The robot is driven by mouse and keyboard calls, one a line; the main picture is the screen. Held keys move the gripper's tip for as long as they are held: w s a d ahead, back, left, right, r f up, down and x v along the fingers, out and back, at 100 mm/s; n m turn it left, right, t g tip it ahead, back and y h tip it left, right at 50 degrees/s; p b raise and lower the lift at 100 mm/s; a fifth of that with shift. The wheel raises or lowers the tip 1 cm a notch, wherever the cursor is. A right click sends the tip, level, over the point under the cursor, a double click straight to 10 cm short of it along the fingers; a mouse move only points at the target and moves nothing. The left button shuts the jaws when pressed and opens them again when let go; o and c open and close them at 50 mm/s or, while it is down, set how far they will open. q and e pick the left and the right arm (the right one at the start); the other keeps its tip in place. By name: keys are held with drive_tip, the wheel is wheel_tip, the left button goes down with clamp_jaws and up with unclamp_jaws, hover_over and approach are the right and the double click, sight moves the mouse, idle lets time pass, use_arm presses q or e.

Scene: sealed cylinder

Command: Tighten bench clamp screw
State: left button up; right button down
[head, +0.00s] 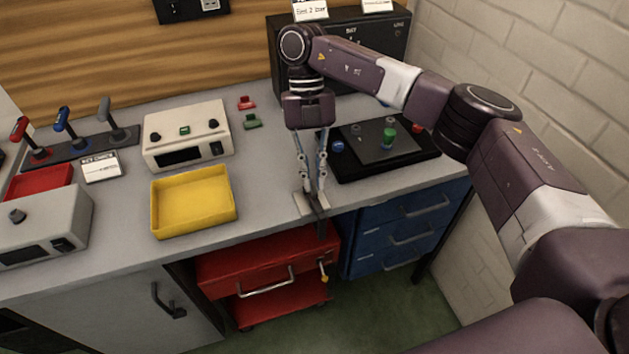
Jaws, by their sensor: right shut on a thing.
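The bench clamp (321,228) is a dark, narrow piece at the front edge of the grey bench, beside a pale plate (302,207). My right gripper (314,194) points down over it from above. Its two thin fingers come together at the clamp's upper end, and it is shut on the clamp screw there. The fingertips hide most of the screw, and its thread is too small to make out. My left gripper is not in the head view.
A yellow tray (193,232) and a cream control box (187,136) stand left of the clamp. A black panel with knobs (360,166) lies to the right. A red drawer cart (235,265) and blue drawers (385,240) are below. A brick wall (540,80) bounds the right.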

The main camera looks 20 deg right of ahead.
drive_tip(key=n, duration=0.1)
drive_tip(key=n+h+b, duration=0.1)
drive_tip(key=n, duration=0.1)
drive_tip(key=n+b, duration=0.1)
drive_tip(key=shift+s+a+f+n+h, duration=0.1)
drive_tip(key=shift+a+f+n+h, duration=0.2)
drive_tip(key=shift+h, duration=0.1)
drive_tip(key=n+h+b, duration=0.1)
drive_tip(key=n, duration=0.2)
drive_tip(key=shift+s+a+n+t, duration=0.1)
drive_tip(key=shift+n+t, duration=0.2)
drive_tip(key=shift+n, duration=0.1)
drive_tip(key=n+h+b, duration=0.1)
drive_tip(key=n, duration=0.1)
drive_tip(key=shift+s+a+f+n+t, duration=0.1)
drive_tip(key=shift+n+t, duration=0.2)
drive_tip(key=shift+n, duration=0.1)
drive_tip(key=n+t+b, duration=0.1)
drive_tip(key=n, duration=0.1)
drive_tip(key=n+h+b, duration=0.1)
drive_tip(key=n, duration=0.2)
drive_tip(key=shift+s+a+t+b, duration=0.1)
drive_tip(key=shift+s+t+b, duration=0.1)
drive_tip(key=shift+t+b, duration=0.2)
drive_tip(key=shift+s+n+t+b, duration=0.15)
drive_tip(key=shift+n+t+b, duration=0.65)
drive_tip(key=shift+n, duration=1.1)
drive_tip(key=c, duration=2)
unclamp_jaws()
drive_tip(key=shift+r, duration=0.25)
